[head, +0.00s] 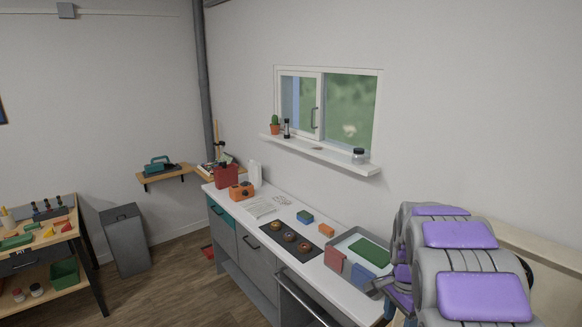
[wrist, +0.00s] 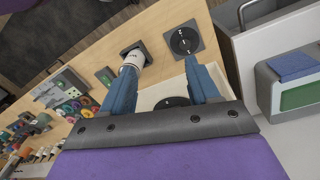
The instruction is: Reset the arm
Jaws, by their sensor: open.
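My arm (head: 470,262), grey with purple pads, fills the lower right of the head view, close to the right end of the white counter. My gripper (wrist: 163,80) shows in the wrist view with two blue fingers spread apart. Nothing is clasped between them. A white cylindrical piece (wrist: 134,59) on a dark square base shows just beyond the left fingertip; I cannot tell whether they touch. A round black dial (wrist: 185,41) lies beyond the right fingertip on a wooden board (wrist: 150,22).
A window ledge (head: 320,154) juts out above.

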